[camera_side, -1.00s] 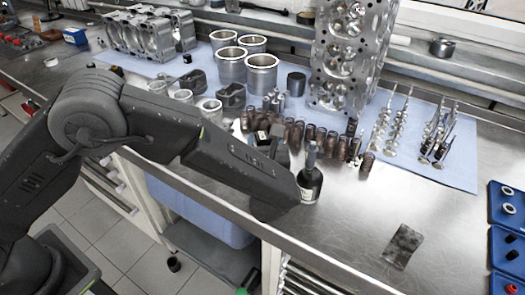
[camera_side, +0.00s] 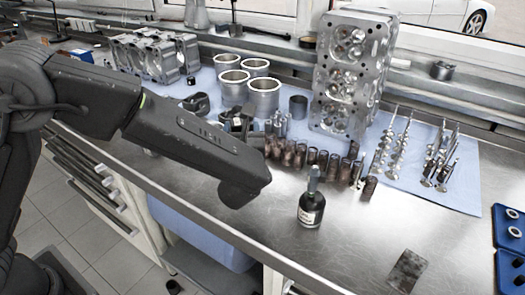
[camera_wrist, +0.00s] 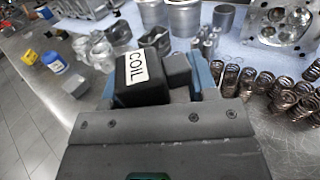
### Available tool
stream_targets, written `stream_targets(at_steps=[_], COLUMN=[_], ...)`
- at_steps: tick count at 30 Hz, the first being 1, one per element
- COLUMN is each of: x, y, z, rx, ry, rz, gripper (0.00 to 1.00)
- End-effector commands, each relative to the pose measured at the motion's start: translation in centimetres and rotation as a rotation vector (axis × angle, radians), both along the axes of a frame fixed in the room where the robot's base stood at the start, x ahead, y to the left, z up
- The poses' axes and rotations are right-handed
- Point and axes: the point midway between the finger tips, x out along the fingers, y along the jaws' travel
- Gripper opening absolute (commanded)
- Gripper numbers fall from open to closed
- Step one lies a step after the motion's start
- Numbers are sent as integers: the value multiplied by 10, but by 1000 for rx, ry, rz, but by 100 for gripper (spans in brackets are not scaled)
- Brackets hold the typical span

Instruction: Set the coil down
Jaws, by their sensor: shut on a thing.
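The coil (camera_wrist: 135,78) is a black block with a white label reading COIL, in the middle of the wrist view. My gripper (camera_wrist: 155,80) is shut on it, with a blue-grey finger showing at each side. The coil is held over the bench, and its underside is hidden. In the side view my own arm mostly hides my gripper and the coil.
Springs (camera_side: 310,160) stand in rows right of my arm, with a dark bottle (camera_side: 312,207) in front. Cylinder liners (camera_side: 263,97) and a cylinder head (camera_side: 345,75) stand behind. Valves (camera_side: 400,140) stand farther right. Bare steel bench (camera_side: 350,235) is clear around the bottle.

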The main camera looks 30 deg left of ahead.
Motion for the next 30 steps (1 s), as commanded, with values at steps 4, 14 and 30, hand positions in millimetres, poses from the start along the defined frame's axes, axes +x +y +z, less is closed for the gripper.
stream_targets(at_steps=[4,14,30], x=[-4,-7,7], y=[29,54,35], z=[18,33,85], rx=[-2,1,0], ry=[-2,-1,-1], rz=[2,-1,-16], gripper=[22,22,22])
